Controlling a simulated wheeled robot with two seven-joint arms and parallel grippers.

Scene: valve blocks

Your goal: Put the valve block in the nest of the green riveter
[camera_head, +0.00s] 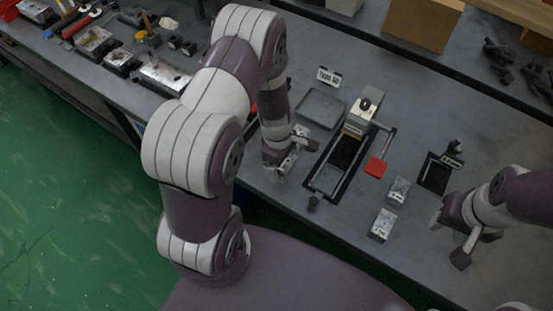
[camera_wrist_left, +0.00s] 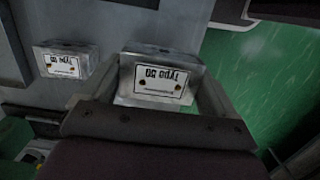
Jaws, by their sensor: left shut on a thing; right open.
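My left gripper (camera_head: 281,164) is shut on a metal valve block (camera_wrist_left: 160,84) with a white label, which sits between the fingers in the left wrist view. In the head view this block is mostly hidden, left of the central press-like fixture (camera_head: 357,121). I cannot make out green on any fixture, so I cannot tell which is the green riveter. A smaller fixture with a black base (camera_head: 434,178) stands further right. My right gripper (camera_head: 449,238) is open and empty at the right, below that smaller fixture.
Two labelled blocks (camera_head: 398,191) (camera_head: 382,225) stand on the grey bench between the fixtures and the front edge. A red pad (camera_head: 375,167) lies beside the central fixture. A shallow grey tray (camera_head: 302,119) and a label sign (camera_head: 329,76) are behind. Tools and parts fill the left bench.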

